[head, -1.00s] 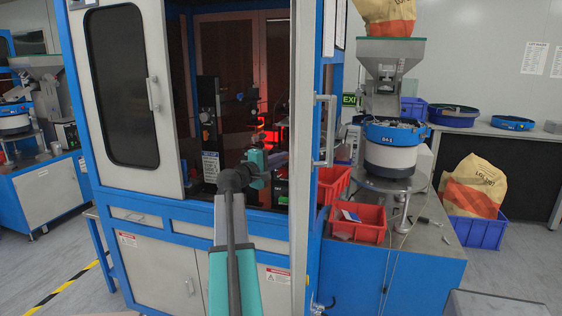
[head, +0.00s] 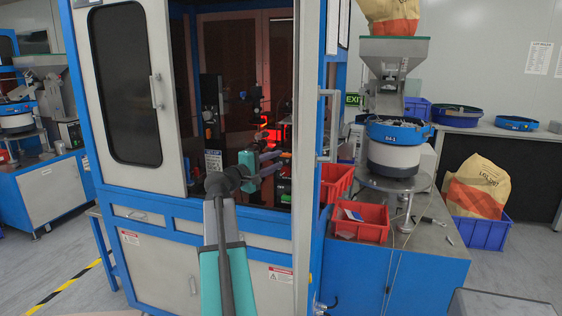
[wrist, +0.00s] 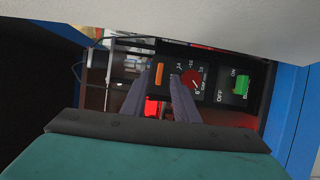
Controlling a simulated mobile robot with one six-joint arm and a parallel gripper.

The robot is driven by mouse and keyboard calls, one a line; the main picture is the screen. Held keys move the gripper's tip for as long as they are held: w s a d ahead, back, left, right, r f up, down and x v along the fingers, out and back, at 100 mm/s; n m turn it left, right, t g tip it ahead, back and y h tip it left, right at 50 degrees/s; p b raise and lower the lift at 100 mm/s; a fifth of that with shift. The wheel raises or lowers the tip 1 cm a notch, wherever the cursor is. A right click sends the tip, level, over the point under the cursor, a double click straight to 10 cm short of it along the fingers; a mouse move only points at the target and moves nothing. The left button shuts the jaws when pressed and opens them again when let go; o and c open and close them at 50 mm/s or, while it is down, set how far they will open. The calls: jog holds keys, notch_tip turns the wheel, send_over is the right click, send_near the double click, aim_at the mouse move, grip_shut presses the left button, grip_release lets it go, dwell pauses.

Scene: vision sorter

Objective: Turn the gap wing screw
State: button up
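My gripper (head: 278,160) is inside the machine's open front doorway, its two fingers pointing right in the head view. In the wrist view the fingers (wrist: 158,82) stand apart with nothing between them, and a red glow shows through the gap. A red dial (wrist: 192,81) with a printed scale on a dark panel (wrist: 213,72) shows beside the right fingertip; I cannot tell whether they touch. I cannot make out the gap wing screw for certain in either view.
The panel also has an orange indicator (wrist: 159,74) and a green ON/OFF switch (wrist: 240,84). Red bins (head: 361,230) and a bowl feeder (head: 393,157) stand outside to the right.

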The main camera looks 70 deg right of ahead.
jog(key=b+v, duration=0.1)
jog(key=v, duration=0.7)
jog(key=shift+a, duration=0.3)
jog(key=shift+w, duration=0.2)
